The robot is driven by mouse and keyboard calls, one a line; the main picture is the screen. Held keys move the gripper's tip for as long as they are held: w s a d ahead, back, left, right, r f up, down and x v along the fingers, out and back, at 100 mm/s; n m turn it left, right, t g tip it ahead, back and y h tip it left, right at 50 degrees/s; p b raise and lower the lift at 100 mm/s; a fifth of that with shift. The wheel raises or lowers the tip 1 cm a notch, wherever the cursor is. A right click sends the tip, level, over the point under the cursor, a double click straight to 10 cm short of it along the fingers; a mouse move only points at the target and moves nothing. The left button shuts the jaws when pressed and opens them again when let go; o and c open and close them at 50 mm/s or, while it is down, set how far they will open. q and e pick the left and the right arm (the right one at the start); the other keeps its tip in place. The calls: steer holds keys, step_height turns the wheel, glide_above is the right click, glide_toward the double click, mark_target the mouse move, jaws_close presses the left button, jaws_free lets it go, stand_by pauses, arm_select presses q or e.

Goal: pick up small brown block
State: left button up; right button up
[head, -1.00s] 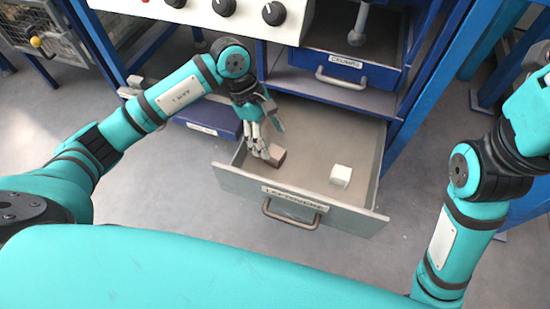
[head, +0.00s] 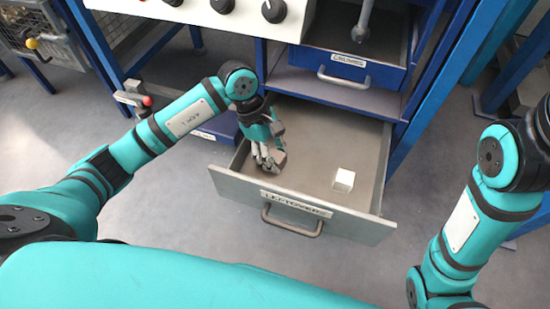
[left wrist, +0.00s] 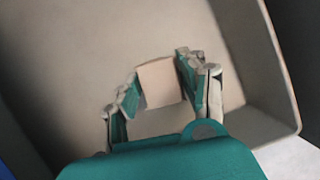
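The small brown block (left wrist: 159,82) shows in the left wrist view, where it looks light beige. It lies between the two fingertips of my left gripper (left wrist: 158,72), with a finger close along each side. Whether both fingers press on it cannot be made out. In the head view my left gripper (head: 268,164) points down into the left part of the pulled-out drawer (head: 310,150) and hides the block. My right arm shows at the right of the head view, but its gripper is out of frame.
A white block (head: 344,180) sits in the right part of the same drawer. The drawer's front wall (head: 300,205) with its handle stands near my gripper. An upper blue drawer (head: 345,75) and a blue frame post (head: 430,85) are behind. The drawer floor between is clear.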

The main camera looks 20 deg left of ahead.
arm_select(q)
steer(key=c, duration=0.7)
steer(key=shift+r, duration=0.1)
